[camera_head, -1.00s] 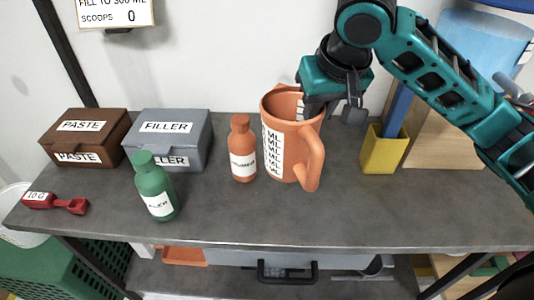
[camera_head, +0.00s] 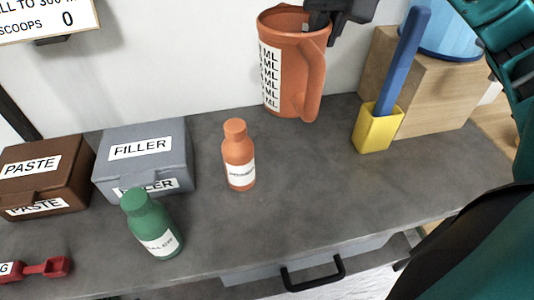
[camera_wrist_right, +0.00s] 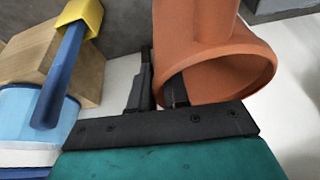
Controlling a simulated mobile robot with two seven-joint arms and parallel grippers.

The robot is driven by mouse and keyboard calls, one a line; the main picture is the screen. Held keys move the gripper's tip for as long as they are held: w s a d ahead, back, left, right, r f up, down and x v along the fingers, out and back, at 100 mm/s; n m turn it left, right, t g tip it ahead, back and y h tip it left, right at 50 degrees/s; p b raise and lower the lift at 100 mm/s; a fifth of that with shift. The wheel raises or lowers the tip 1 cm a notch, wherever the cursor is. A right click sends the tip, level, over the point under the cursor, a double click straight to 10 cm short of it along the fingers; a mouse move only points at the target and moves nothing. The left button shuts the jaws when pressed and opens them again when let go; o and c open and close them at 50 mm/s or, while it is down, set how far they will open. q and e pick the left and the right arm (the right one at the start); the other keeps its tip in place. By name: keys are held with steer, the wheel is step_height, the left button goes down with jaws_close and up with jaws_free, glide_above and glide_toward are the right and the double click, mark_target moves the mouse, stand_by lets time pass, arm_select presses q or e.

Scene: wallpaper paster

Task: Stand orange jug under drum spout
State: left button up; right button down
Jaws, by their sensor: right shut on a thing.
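The orange jug (camera_head: 290,75) has a white ML scale and a handle toward the right; it is upright and appears raised over the back of the bench. My right gripper (camera_head: 335,18) is shut on the jug's rim at the top. In the right wrist view, my right gripper (camera_wrist_right: 162,92) has one finger inside the mouth of the orange jug (camera_wrist_right: 215,60) and one outside. The blue drum (camera_head: 440,35) stands on a wooden block at the right; it also shows in the wrist view (camera_wrist_right: 28,115). Its spout cannot be made out. My left gripper is out of view.
A yellow holder (camera_head: 376,130) with a blue-handled tool (camera_head: 403,60) stands before the wooden block (camera_head: 430,95). An orange bottle (camera_head: 238,155), green bottle (camera_head: 152,225), grey filler box (camera_head: 120,170), brown paste box (camera_head: 75,175) and red scoop (camera_head: 45,268) occupy the left. The front-right bench is clear.

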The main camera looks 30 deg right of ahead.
step_height(320, 180, down, 20)
steer(key=b, duration=0.7)
steer(key=c, duration=1.1)
jaws_free()
steer(key=shift+s, duration=0.1)
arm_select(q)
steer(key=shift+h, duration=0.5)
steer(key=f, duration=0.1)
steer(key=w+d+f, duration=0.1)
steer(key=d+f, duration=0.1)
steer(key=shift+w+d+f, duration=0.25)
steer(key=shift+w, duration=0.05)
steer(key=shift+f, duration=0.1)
arm_select(e)
steer(key=shift+r, duration=0.1)
